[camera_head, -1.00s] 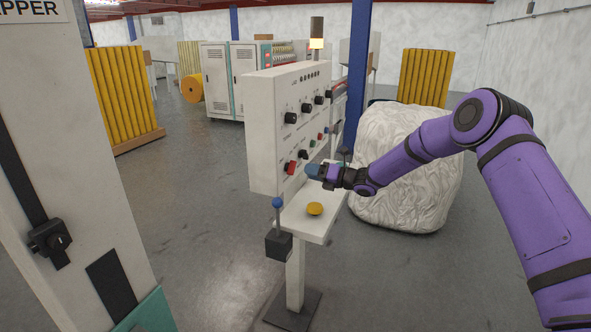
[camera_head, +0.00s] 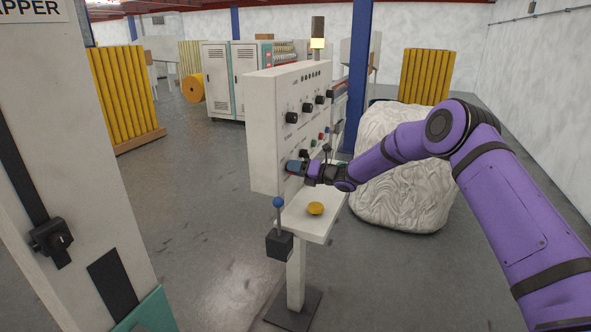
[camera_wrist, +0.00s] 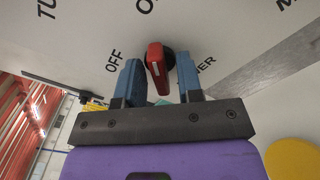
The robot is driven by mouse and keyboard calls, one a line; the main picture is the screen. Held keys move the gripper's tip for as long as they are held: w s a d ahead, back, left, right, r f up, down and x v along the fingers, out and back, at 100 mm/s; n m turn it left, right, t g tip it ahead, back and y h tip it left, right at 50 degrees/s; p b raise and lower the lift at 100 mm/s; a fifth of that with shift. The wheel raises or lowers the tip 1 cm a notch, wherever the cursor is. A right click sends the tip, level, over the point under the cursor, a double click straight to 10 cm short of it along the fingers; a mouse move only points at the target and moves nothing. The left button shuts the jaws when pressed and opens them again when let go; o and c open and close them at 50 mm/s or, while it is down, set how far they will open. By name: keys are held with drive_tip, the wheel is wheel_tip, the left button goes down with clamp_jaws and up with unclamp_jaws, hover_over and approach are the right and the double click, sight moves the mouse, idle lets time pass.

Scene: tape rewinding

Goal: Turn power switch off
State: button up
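The power switch (camera_wrist: 157,66) is a red rotary knob with a white mark on the white control panel (camera_head: 263,135). In the wrist view the panel lettering reads "OFF" on the left, and a partly covered word ends in "NER" on the right. My gripper (camera_wrist: 158,80) is open, with one blue finger on each side of the red knob. A narrow gap shows between the knob and each finger. In the head view my gripper (camera_head: 291,166) is at the panel's lower part and hides the red knob.
Other black knobs (camera_head: 291,118) are higher on the panel. A yellow button (camera_head: 315,208) is on the shelf below my gripper. A blue-topped lever (camera_head: 278,203) stands at the shelf's near side. A wrapped white bale (camera_head: 400,190) is behind my arm.

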drive_tip(key=shift+n, duration=0.3)
drive_tip(key=n, duration=0.3)
drive_tip(key=shift+n, duration=0.4)
drive_tip(key=n, duration=0.9)
drive_tip(key=shift+n, duration=2.2)
drive_tip(key=o, duration=0.6)
drive_tip(key=shift+c, duration=0.2)
